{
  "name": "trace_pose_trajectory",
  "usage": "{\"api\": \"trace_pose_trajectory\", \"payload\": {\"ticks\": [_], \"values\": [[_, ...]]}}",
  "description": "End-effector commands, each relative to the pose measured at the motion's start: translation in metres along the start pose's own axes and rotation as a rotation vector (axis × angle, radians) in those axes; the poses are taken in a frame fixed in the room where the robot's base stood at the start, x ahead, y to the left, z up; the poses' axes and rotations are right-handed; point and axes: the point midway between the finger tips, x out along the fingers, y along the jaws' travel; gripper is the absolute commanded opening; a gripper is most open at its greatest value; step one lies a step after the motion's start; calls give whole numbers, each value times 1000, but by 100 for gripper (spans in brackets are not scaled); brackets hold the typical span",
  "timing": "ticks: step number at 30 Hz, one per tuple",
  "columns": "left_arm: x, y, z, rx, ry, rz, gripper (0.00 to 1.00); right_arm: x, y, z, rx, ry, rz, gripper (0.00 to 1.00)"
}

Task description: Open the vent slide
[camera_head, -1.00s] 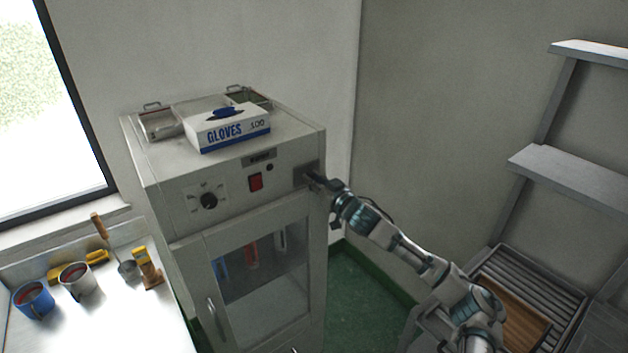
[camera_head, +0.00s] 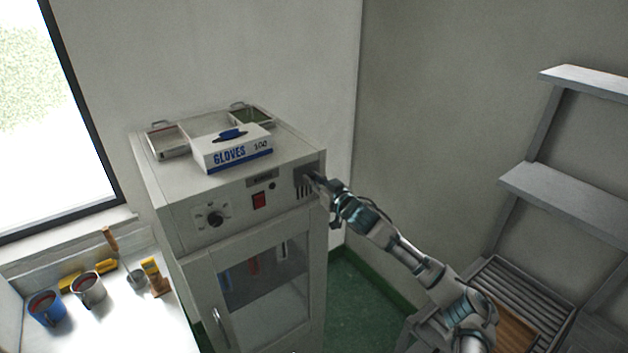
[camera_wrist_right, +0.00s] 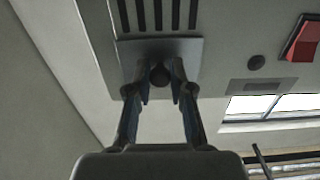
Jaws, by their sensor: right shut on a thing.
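The vent slide is a flat grey plate with a small dark round knob, seen in the right wrist view (camera_wrist_right: 190,48). It sits on the upper front panel of a grey cabinet (camera_head: 295,228). Dark vent slots (camera_wrist_right: 158,14) show uncovered beside the plate; they also show in the head view (camera_head: 303,190). My right gripper (camera_wrist_right: 160,78) is shut on the knob, one finger on each side of it. In the head view the right gripper (camera_head: 318,183) is at the panel's right end and hides most of the plate. My left gripper is not in view.
The panel has a red switch (camera_head: 259,200) and a black dial (camera_head: 215,218). A glove box (camera_head: 235,152) and metal trays (camera_head: 170,140) sit on top. A bench with mugs (camera_head: 88,290) stands at left, a shelf rack (camera_head: 560,192) at right.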

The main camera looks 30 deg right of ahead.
Motion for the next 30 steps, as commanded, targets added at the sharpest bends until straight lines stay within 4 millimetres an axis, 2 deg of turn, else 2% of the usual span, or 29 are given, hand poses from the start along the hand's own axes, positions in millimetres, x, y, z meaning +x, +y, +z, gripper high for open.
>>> {"api": "trace_pose_trajectory", "payload": {"ticks": [1,5,6,8,9,20,23,30], "values": [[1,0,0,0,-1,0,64,-1,3,-7,-2,14,5,0],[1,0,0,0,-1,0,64,-1,4,-8,-2,17,5,0],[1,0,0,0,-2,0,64,-1,4,-9,-2,18,5,28],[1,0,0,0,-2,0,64,-1,3,-9,-2,17,5,43],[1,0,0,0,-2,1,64,-1,3,-8,-2,16,4,47],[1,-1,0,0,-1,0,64,-5,2,-3,-2,8,3,47],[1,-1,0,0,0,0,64,-18,2,-3,-3,8,3,47],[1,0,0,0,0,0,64,-68,3,-1,-7,5,4,47]]}}
